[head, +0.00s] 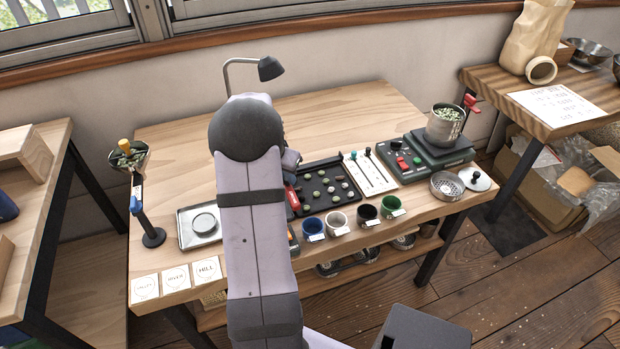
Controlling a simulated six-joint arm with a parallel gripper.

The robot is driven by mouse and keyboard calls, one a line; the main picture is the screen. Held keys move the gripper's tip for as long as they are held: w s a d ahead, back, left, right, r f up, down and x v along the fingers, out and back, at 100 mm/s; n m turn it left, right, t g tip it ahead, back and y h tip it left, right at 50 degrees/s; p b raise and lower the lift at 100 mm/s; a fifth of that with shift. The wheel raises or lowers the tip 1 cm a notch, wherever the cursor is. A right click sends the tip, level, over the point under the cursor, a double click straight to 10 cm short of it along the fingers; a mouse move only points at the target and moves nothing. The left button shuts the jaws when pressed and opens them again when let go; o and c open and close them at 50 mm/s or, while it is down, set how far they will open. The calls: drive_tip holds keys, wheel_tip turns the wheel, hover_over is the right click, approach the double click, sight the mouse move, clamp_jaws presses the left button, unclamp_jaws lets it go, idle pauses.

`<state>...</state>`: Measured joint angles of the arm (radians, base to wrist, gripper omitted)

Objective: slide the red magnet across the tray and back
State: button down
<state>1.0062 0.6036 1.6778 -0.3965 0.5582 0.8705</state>
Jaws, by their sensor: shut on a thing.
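The red magnet (293,198) is a small red block with a pale mark, at the left end of the black tray (335,202). The tray holds several small green and pale beans. My gripper (291,172) is at the left side of the tray, just above the red magnet, and is shut on it. My arm hides most of the gripper and the tray's left part, so the fingertips and their contact with the magnet are hard to make out.
Several small cups (337,223) stand along the tray's front. A white slider panel (370,173) and a scale with a metal pot (444,127) are to the right. A metal tray (190,240) and a funnel stand (153,237) are to the left.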

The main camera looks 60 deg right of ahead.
drive_tip(key=shift+w+a+b, duration=0.55)
drive_tip(key=shift+w+a, duration=0.8)
drive_tip(key=c, duration=1.6)
unclamp_jaws()
drive_tip(key=shift+w+a, duration=0.1)
drive_tip(key=shift+a, duration=0.05)
drive_tip(key=shift+b+v, duration=0.45)
drive_tip(key=shift+v, duration=3.2)
